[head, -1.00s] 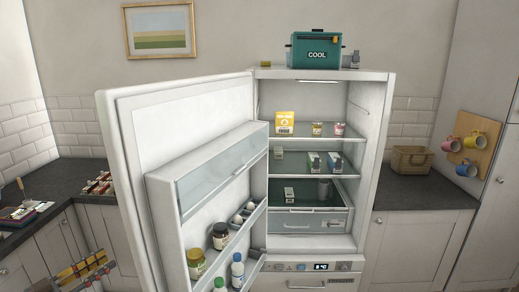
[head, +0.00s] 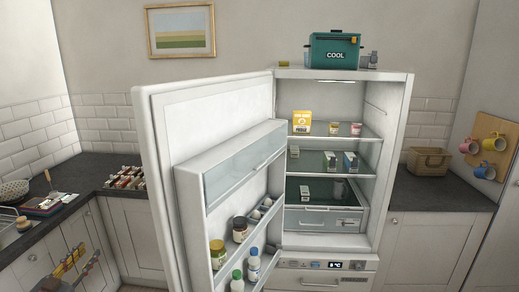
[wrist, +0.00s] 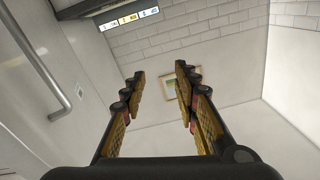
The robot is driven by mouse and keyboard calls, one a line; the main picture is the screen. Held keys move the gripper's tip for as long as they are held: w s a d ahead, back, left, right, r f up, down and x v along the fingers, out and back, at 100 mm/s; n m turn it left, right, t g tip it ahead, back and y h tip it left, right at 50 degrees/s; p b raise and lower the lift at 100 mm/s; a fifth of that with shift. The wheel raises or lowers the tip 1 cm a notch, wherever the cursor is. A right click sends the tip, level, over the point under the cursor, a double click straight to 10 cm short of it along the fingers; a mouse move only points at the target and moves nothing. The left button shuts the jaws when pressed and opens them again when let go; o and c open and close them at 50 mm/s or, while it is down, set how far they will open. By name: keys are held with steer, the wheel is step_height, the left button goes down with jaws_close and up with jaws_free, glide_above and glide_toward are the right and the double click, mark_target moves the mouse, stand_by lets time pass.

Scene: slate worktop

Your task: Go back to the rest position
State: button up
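My gripper (wrist: 160,77) shows in the wrist view with its two yellow-padded fingers apart and nothing between them. It also shows at the lower left of the head view (head: 70,262), in front of the base cabinets and clear of the worktop. My gripper is to the left of the open fridge door (head: 210,105) and apart from it.
The fridge (head: 395,150) stands open with food on its shelves and door racks. A teal cool box (head: 334,57) sits on top. A dark worktop (head: 85,175) holds a colander (head: 14,190) and spice jars (head: 126,177). A basket (head: 428,161) stands at right.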

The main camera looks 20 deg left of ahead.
steer(key=s+a+f+n+g+y, duration=0.3)
steer(key=s+a+n+g+y, duration=0.15)
steer(key=a+n+y, duration=0.2)
steer(key=w+d+g+h, duration=0.25)
steer(key=d+g, duration=0.35)
steer(key=d, duration=1.8)
steer(key=w+d+g+h, duration=0.1)
steer(key=d+g+h, duration=0.3)
steer(key=d, duration=2)
steer(key=s+d+r+m+h, duration=0.1)
steer(key=s+d, duration=0.3)
steer(key=d, duration=1.2)
steer(key=s+d+r+m+t+h, duration=0.1)
steer(key=s+d+r+m+h, duration=0.1)
steer(key=d, duration=1.4)
steer(key=s+d+r+m+t+h, duration=0.1)
steer(key=s+d+r+m, duration=0.2)
steer(key=d, duration=1.3)
steer(key=s+r, duration=0.1)
steer(key=s, duration=0.2)
steer(key=shift+r+m, duration=0.3)
steer(key=shift+m, duration=0.05)
